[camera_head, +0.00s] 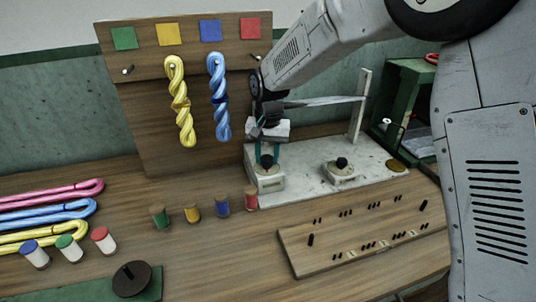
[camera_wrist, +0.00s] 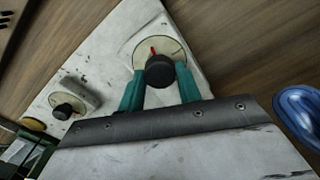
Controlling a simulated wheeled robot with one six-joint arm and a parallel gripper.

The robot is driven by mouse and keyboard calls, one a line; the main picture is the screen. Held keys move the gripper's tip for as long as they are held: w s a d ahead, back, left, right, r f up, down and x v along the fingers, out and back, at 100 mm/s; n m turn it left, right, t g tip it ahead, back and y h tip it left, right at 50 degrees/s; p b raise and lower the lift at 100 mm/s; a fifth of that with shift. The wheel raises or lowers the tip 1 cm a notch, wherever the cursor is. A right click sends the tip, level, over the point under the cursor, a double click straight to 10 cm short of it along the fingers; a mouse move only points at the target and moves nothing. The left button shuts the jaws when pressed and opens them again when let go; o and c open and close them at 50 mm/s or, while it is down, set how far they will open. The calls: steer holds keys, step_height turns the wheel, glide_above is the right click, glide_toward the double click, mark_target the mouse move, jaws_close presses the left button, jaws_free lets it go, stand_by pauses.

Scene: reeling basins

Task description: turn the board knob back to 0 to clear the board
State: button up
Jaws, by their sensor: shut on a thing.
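My gripper (camera_head: 266,153) points down over this knob in the head view, at the left front of a worn white base (camera_head: 310,188). Its teal fingers stand on both sides of the knob and are shut on it. The dial's figures are too small to read. A second black knob (camera_head: 341,162) sits on the same base, to the right; it also shows in the wrist view (camera_wrist: 63,111).
Several coloured spools (camera_head: 222,207) stand in front of the base. A wooden board with small holes (camera_head: 300,262) lies at the front right. A yellow skein (camera_head: 179,100) and a blue skein (camera_head: 218,95) hang on the upright panel (camera_head: 150,125), left of my arm. A green box (camera_head: 400,90) stands at right.

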steer(key=n, duration=0.4)
steer(key=shift+w+n, duration=0.1)
steer(key=shift+n, duration=0.2)
steer(key=n, duration=0.3)
steer(key=shift+a+n, duration=0.1)
steer(key=shift+n, duration=0.3)
steer(key=n, duration=1.2)
steer(key=shift+n, duration=0.3)
steer(key=n, duration=0.3)
steer(key=shift+n+h, duration=0.3)
steer(key=n, duration=0.5)
steer(key=shift+n, duration=0.3)
steer(key=n, duration=0.3)
